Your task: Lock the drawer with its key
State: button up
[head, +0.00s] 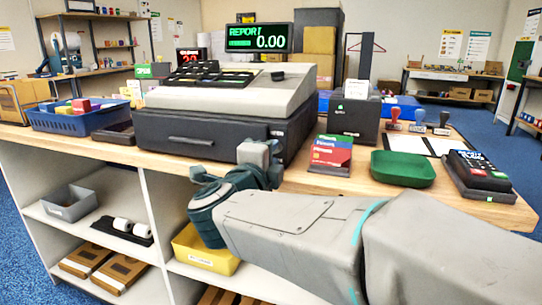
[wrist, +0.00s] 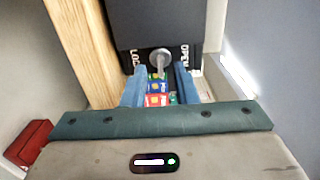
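The drawer is the dark unit (head: 200,135) under the cash register, and its front looks closed. In the wrist view a dark face (wrist: 150,25) carries the words LOCK and OPEN, partly cut off. Between the words a silver round piece with a short stem (wrist: 160,60) stands out, apparently the key in the lock. My gripper (wrist: 159,75) has its two blue fingers apart, one on each side of the stem, with gaps visible. In the head view my gripper (head: 262,155) is at the right end of the drawer front and hides the lock.
The wooden counter (head: 165,152) also holds a blue bin (head: 80,122), a card stack (head: 330,155), a green tray (head: 403,170) and a card terminal (head: 478,170). Shelves below hold a yellow bin (head: 205,262). Small coloured items (wrist: 157,90) show between my fingers, farther off.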

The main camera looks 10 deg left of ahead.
jog(key=s+a+p, duration=0.1)
jog(key=s+p, duration=0.1)
jog(key=s, duration=1.1)
jog(key=shift+s, duration=0.3)
